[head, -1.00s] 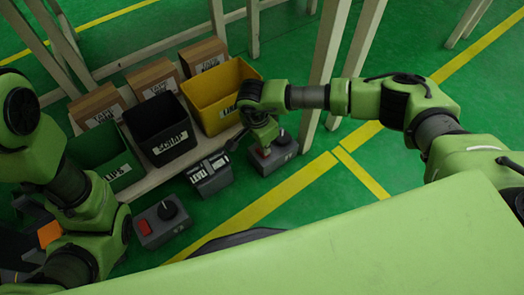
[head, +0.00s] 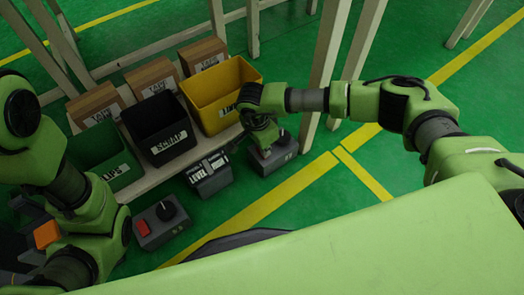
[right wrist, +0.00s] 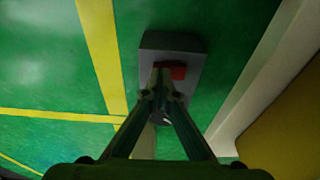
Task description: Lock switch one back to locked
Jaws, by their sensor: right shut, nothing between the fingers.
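A grey switch box (head: 284,158) stands on the green floor right of the yellow bin. My right gripper (right wrist: 160,84) is shut and empty, pointing down over this box. In the right wrist view its fingertips are at the box's red button (right wrist: 178,72); I cannot tell whether they touch. The fingers hide part of the box, and its knob's position is unclear. A second grey switch box (head: 153,236) with a red button (head: 143,228) and black knob (head: 166,210) stands at lower left. I cannot read which is switch one. My left arm shows, but its gripper is not visible.
A low bench holds a green bin (head: 97,158), a black SCRAP bin (head: 161,140) and a yellow bin (head: 222,110), with cardboard boxes (head: 152,81) behind. A dark labelled device (head: 212,180) stands between the switch boxes. Pale posts (head: 328,60) rise behind my right arm.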

